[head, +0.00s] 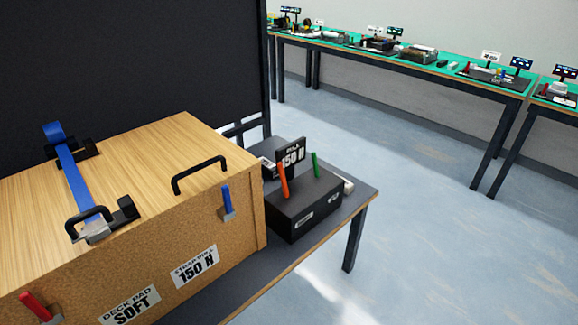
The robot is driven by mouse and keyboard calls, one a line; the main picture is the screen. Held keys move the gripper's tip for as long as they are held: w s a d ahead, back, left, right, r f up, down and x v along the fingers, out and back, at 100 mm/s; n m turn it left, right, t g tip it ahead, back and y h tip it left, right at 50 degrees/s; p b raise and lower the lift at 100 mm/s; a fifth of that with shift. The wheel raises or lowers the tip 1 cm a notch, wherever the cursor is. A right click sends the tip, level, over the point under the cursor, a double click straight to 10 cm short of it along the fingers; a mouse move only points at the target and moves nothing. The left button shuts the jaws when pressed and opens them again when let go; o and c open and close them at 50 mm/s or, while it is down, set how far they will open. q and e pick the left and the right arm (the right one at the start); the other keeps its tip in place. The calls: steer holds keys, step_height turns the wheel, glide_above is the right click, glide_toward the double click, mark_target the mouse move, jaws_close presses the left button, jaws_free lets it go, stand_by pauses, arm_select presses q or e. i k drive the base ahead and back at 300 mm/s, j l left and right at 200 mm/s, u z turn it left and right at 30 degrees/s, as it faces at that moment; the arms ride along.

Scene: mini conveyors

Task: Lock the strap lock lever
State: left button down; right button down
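A blue strap (75,182) lies over the top of a wooden crate (150,150), running from a black bracket with a blue roll at the back to a metal buckle (93,232) with a black handle near the front edge. A blue lever (227,198) stands roughly upright in a grey mount on the crate's front face. A red lever (36,306) leans to the left, low on the same face. No label names either one as the strap lock lever, so I cannot tell which it is. Neither of my grippers is in view.
A black handle (200,172) stands on the crate's top. Open floor lies beyond, with long benches at the back.

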mark_target(315, 167)
steer(key=i+l+u, duration=0.2)
steer(key=u, duration=0.3)
steer(key=i+l+u, duration=0.1)
steer(key=l+u, duration=0.2)
steer(key=u, duration=0.2)
steer(key=i+l, duration=0.15)
steer(key=l, duration=0.35)
steer(key=i+l+u, duration=0.15)
steer(key=l, duration=0.35)
steer(key=i+l, duration=0.1)
steer(key=l, duration=0.4)
steer(key=i+l+u, duration=0.15)
steer(key=l, duration=0.4)
steer(key=i+l, duration=0.1)
steer(key=l, duration=0.4)
steer(key=i+l+u, duration=0.15)
steer(key=l, duration=0.4)
steer(key=k, duration=0.05)
